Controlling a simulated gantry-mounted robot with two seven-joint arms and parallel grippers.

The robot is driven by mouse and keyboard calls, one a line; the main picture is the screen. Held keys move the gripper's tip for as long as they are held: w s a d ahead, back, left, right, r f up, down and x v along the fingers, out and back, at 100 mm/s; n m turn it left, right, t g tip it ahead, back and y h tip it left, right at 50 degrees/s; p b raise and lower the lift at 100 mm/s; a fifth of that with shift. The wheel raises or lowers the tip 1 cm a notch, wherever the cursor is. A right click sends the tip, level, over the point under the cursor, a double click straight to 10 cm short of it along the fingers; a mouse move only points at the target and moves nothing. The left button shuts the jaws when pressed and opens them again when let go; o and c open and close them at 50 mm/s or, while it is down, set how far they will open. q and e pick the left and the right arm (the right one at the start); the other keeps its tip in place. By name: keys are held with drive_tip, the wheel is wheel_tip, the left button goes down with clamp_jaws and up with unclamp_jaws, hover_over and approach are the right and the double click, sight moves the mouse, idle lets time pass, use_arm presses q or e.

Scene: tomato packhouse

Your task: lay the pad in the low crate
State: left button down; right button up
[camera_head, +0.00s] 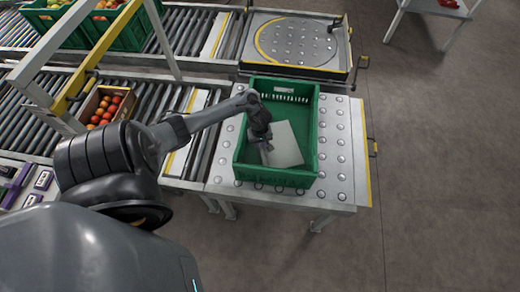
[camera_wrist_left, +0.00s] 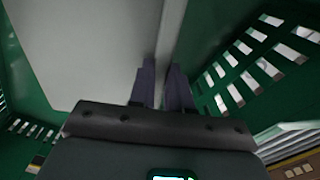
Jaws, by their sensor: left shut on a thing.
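The low crate (camera_head: 308,130) is green with slotted walls and stands on the ball-studded table. The pad (camera_head: 287,148) is a flat, pale grey sheet inside the crate's walls. My left gripper (camera_head: 266,146) reaches down into the crate from the left and is shut on the pad's left edge. In the left wrist view the pad (camera_wrist_left: 85,45) spreads to the upper left of the gripper fingers (camera_wrist_left: 163,88), with the crate wall (camera_wrist_left: 240,70) to the right. Whether the pad touches the crate floor I cannot tell. My right gripper is not in view.
The ball table (camera_head: 345,150) has bare room right of the crate. A round turntable (camera_head: 297,42) lies behind it. Roller conveyors run to the left, carrying a box of tomatoes (camera_head: 105,108) and green crates (camera_head: 125,32). Purple-marked packs (camera_head: 15,185) lie at far left.

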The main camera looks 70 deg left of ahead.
use_arm(q)
wheel_tip(320, 180, down, 4)
drive_tip(key=shift+r+b, duration=0.2)
drive_tip(key=shift+b, duration=0.85)
drive_tip(key=c, duration=1.1)
unclamp_jaws()
drive_tip(key=shift+r+p, duration=0.3)
drive_tip(key=shift+r, duration=0.05)
wheel_tip(320, 180, up, 10)
drive_tip(key=p, duration=0.7)
drive_tip(key=shift+r, duration=0.75)
